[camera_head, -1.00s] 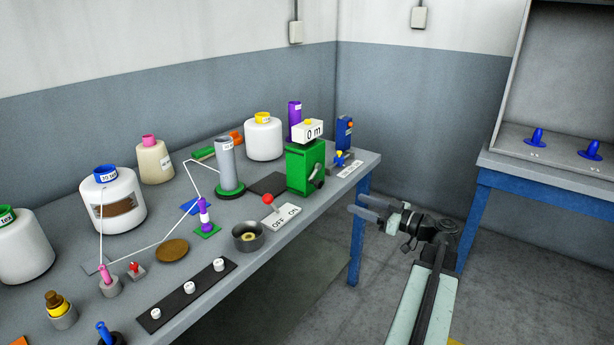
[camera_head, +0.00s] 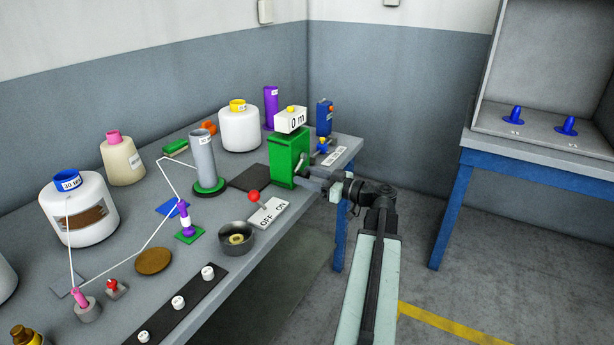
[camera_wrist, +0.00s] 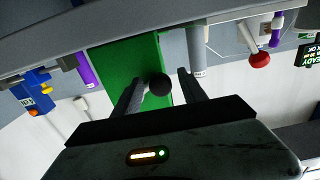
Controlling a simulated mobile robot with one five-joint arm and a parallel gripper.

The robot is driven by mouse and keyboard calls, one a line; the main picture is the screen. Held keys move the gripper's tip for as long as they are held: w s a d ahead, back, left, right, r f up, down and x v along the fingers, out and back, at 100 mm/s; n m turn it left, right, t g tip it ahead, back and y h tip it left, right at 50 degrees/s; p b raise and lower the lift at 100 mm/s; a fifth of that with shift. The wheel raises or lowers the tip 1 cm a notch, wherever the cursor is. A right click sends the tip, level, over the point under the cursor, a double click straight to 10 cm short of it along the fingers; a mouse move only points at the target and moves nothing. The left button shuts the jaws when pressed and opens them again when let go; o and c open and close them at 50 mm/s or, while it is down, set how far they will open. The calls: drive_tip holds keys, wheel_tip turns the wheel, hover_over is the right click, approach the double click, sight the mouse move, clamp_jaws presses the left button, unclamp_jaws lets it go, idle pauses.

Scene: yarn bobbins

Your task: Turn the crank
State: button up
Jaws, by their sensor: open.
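The green box (camera_head: 288,160) with the white "0 m" counter (camera_head: 291,119) on top stands near the right end of the table. Its crank (camera_head: 302,162) is on the side facing me and is partly hidden by my gripper. My gripper (camera_head: 314,176) is open right in front of the crank. In the wrist view the crank's round dark knob (camera_wrist: 159,84) shows between the two fingers of my gripper (camera_wrist: 161,79), closer to the left finger. I cannot tell whether that finger touches it. The green box (camera_wrist: 125,60) lies behind the knob.
A red-knobbed OFF/ON lever (camera_head: 254,196) and a metal cup (camera_head: 237,237) stand left of the crank. A blue device (camera_head: 324,117) stands beyond the green box. Several bobbins and a strung white yarn fill the table's left. Open floor lies to the right.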

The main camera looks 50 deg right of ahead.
drive_tip(key=shift+w+a, duration=0.1)
drive_tip(key=shift+w, duration=0.3)
clamp_jaws()
idle(1.2)
